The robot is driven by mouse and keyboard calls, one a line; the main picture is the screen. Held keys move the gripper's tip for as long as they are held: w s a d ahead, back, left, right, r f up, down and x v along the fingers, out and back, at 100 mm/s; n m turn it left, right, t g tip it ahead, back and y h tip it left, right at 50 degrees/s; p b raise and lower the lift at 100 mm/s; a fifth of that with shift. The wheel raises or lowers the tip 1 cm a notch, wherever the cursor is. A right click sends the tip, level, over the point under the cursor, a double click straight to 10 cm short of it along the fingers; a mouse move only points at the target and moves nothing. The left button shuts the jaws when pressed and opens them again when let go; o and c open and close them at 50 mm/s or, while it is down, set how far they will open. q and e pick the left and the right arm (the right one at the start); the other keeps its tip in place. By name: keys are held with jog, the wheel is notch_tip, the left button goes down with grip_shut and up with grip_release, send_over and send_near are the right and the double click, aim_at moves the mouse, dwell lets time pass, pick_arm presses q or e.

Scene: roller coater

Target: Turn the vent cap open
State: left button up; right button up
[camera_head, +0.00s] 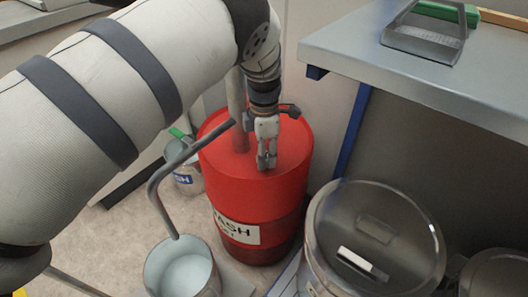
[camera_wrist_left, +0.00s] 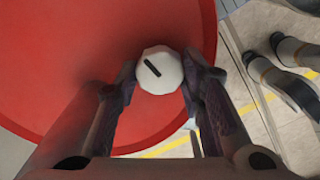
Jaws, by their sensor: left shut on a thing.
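The vent cap (camera_wrist_left: 159,71) is a white, many-sided knob with a black slot mark running diagonally on its top. It sits on the red lid of the drum (camera_wrist_left: 60,60) in the left wrist view. In the head view the red drum (camera_head: 262,195) stands upright with a white label. My left gripper (camera_head: 266,163) points down onto the drum's top and hides the cap there. In the left wrist view the fingers of the left gripper (camera_wrist_left: 160,82) are on both sides of the cap, shut on it. My right gripper is not in view.
A bent grey pipe (camera_head: 160,195) reaches from the drum top over an open pail of pale liquid (camera_head: 181,271). A lidded metal pot (camera_head: 372,235) stands close at the right. A grey workbench (camera_head: 440,85) overhangs at the upper right. A small can (camera_head: 186,180) stands behind left.

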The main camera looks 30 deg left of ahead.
pick_arm(q)
jog(key=o, duration=1.1)
jog(key=shift+o, duration=0.2)
notch_tip(320, 180, up, 12)
